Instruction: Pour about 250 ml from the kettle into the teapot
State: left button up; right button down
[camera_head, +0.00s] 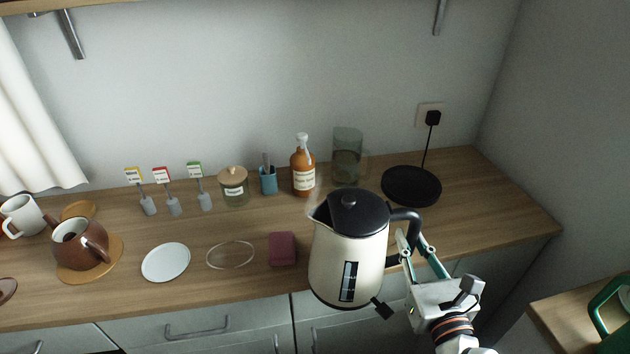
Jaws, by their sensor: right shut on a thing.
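The cream kettle (345,262) with a black lid and black handle is upright in front of the counter, its spout toward the left. My right gripper (408,247) is shut on the kettle's handle; the handle partly hides the fingertips. A brown teapot (70,252) with an open top stands on a round wooden trivet (112,262) at the left of the counter. The kettle is well to the right of the teapot. My left gripper is not in view.
A black kettle base (411,186) with a cord sits at the back right. A white disc (166,262), a clear ring (231,255) and a dark red block (282,248) lie between teapot and kettle. A bottle (303,173), a jar (233,190) and a glass jug (346,160) stand behind.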

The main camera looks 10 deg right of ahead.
aim_at(80, 243)
jog(key=k+j, duration=0.2)
jog(key=k, duration=0.15)
jog(key=k+j, duration=0.2)
jog(key=k+u, duration=0.2)
jog(key=u, duration=1.6)
